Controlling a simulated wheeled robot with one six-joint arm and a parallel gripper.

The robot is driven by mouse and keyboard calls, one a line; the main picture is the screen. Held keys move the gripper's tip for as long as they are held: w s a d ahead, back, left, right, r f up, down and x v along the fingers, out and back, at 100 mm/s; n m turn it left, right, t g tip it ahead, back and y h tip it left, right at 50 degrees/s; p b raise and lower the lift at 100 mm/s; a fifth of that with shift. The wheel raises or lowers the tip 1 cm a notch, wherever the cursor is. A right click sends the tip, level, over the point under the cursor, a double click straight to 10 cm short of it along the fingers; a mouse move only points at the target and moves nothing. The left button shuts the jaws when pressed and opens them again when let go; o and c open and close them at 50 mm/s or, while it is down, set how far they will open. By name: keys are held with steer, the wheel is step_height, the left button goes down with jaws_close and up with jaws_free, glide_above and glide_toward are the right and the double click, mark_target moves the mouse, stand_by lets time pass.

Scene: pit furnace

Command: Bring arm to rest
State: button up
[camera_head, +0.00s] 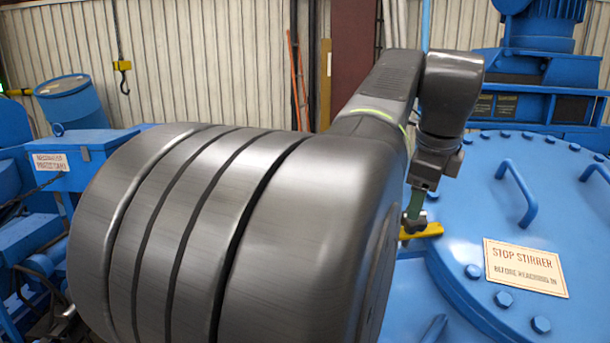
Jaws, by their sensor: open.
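My arm fills the middle of the view, with a large grey ribbed link in front and a slimmer forearm reaching back to the right. My gripper (415,219) points down at the arm's far end, small and partly in shadow. It is open. Its tips are right by a yellow handle (427,232) at the left edge of the blue round lid; I cannot tell whether they touch it.
The blue lid (510,210) has bolts around its rim, raised bar handles (517,190) and a "STOP STIRRER" sign (525,268). A blue motor (545,25) stands behind it. Blue machinery (80,155) crowds the left. A yellow hook (122,66) hangs at the back left.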

steer(key=v, duration=0.7)
steer(key=p+x, duration=0.1)
steer(key=x, duration=1.2)
steer(key=shift+w+f, duration=0.15)
steer(key=shift+f, duration=0.2)
steer(key=n, duration=0.5)
steer(key=n+b, duration=0.1)
steer(key=n, duration=0.2)
steer(key=shift+n+b, duration=0.4)
steer(key=n+b, duration=0.2)
steer(key=n, duration=0.3)
steer(key=shift+b, duration=0.4)
steer(key=n+b, duration=0.1)
steer(key=n, duration=0.2)
steer(key=shift+n+b, duration=0.4)
steer(key=shift+t, duration=0.3)
steer(key=shift+r+n, duration=0.1)
steer(key=shift+n, duration=0.2)
